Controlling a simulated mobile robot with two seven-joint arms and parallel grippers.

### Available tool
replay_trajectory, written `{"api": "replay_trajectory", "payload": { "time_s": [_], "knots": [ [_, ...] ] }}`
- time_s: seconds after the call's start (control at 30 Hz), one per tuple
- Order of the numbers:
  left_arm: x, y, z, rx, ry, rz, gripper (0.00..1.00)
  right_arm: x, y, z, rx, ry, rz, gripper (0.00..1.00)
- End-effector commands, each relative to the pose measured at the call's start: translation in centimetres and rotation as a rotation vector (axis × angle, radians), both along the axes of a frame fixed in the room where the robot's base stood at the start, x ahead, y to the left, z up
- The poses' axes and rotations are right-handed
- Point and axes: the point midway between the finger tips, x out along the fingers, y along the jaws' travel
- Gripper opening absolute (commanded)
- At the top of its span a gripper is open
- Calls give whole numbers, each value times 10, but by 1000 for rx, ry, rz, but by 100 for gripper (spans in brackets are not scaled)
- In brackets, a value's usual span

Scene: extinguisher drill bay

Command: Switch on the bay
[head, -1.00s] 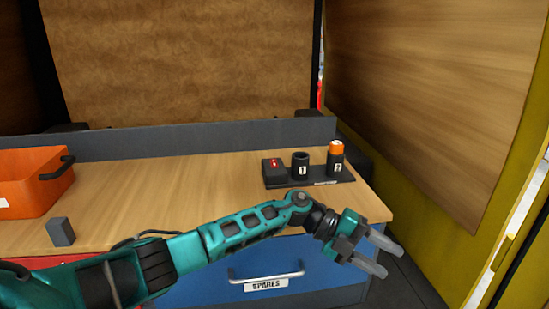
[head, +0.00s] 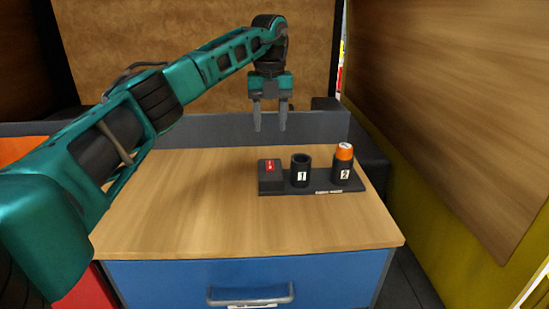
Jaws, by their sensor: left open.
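A dark control panel (head: 316,187) sits on the right part of the wooden worktop. At its left end is a dark box with a red part (head: 269,166) on top. In the middle is a black cup marked 1 (head: 301,171), which looks empty. At the right is a black cup marked 2 (head: 342,175) with an orange cylinder (head: 344,151) standing in it. My left gripper (head: 270,128) points down, open and empty, above and behind the dark box, apart from it. My right gripper is not in view.
The worktop (head: 220,220) is clear in front of the panel. A low grey rail (head: 210,131) runs along its back. A blue drawer (head: 180,284) with a handle is below. An orange bin (head: 15,149) is partly hidden behind my left arm. A yellow-framed wooden wall stands at right.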

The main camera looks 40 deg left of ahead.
Motion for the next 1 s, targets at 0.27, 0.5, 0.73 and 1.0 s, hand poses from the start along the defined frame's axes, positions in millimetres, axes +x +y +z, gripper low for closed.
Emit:
{"api": "replay_trajectory", "payload": {
  "time_s": [0.27,0.5,0.73,1.0],
  "knots": [
    [-1,0,-60,-2,4,-2,49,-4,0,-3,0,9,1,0],
    [0,-1,-98,-3,2,-2,49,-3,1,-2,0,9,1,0],
    [0,-1,-111,-3,-1,-2,49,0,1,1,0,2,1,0],
    [0,-1,-111,-3,-1,-2,46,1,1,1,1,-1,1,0]
  ]
}}
